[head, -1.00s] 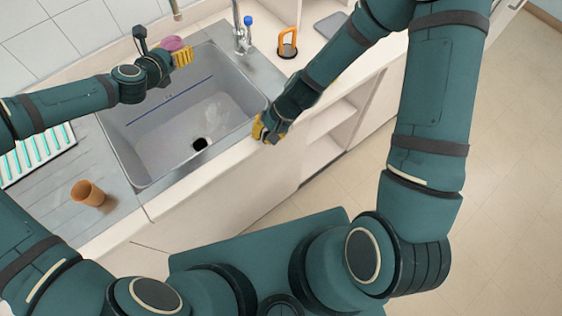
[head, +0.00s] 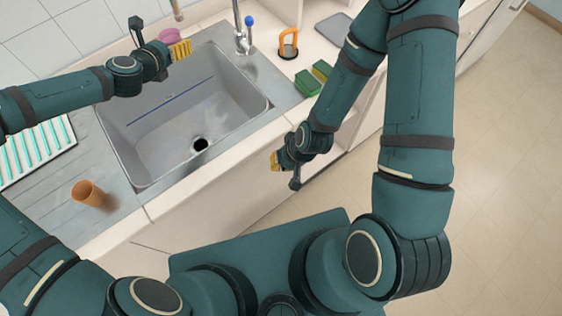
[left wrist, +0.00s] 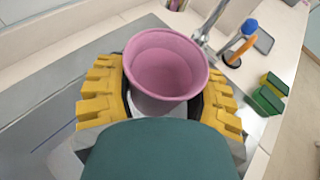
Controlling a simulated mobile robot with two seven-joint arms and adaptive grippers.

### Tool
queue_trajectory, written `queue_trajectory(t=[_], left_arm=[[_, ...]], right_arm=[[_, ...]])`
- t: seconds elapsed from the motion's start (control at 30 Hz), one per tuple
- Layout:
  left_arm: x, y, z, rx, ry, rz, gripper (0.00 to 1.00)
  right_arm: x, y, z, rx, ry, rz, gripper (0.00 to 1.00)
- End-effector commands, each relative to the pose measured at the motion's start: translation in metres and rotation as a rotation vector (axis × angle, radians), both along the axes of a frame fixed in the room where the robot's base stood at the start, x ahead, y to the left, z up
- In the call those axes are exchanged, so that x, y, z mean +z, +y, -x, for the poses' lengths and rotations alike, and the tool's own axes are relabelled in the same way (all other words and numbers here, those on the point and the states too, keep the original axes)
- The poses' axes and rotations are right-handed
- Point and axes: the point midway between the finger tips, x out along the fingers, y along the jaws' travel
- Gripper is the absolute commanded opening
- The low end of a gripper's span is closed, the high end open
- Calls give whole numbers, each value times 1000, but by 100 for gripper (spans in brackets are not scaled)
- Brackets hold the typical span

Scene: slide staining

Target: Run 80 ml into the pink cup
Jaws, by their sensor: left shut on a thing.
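The pink cup (left wrist: 165,68) is between the yellow fingers of my left gripper (left wrist: 163,100) in the left wrist view, its open mouth showing and its inside looking empty. The tap (head: 241,30) with a blue top (head: 249,20) stands at the back right of the sink (head: 180,115). My right gripper (head: 276,161) is in front of the counter's edge, right of the sink; its finger gap is too small to tell.
An orange-brown cup (head: 89,194) stands on the drainboard, left of the sink. A striped rack (head: 40,150) lies further left. Green and yellow sponges (head: 309,84), an orange-handled thing (head: 288,43) and a grey mat (head: 333,27) are on the counter at right.

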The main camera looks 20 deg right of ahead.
Motion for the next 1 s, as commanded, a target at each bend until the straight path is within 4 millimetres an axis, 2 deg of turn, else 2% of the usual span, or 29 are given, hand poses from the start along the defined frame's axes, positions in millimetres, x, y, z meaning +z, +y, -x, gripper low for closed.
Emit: queue_trajectory(t=[0.1, 0.3, 0.63, 0.77, 0.87, 1.0], left_arm=[[16, 0, 0, -1, -2, -2, 41], [31, 0, 0, -1, 0, 0, 41], [36, 0, 0, 0, 1, 0, 41], [26, 3, 4, 21, 5, -2, 41], [7, 9, 13, 63, 14, -4, 41], [-30, 24, 34, 160, 26, -11, 41]], right_arm=[[0, 0, 0, 0, 0, 0, 0], [0, 0, 0, -1, 0, 0, 0], [0, 0, 0, -1, 0, 0, 0], [-3, 0, 0, -1, 1, 0, 0], [-10, 0, 0, 1, 2, 1, 0], [-23, 1, 1, 3, 6, 1, 0]])
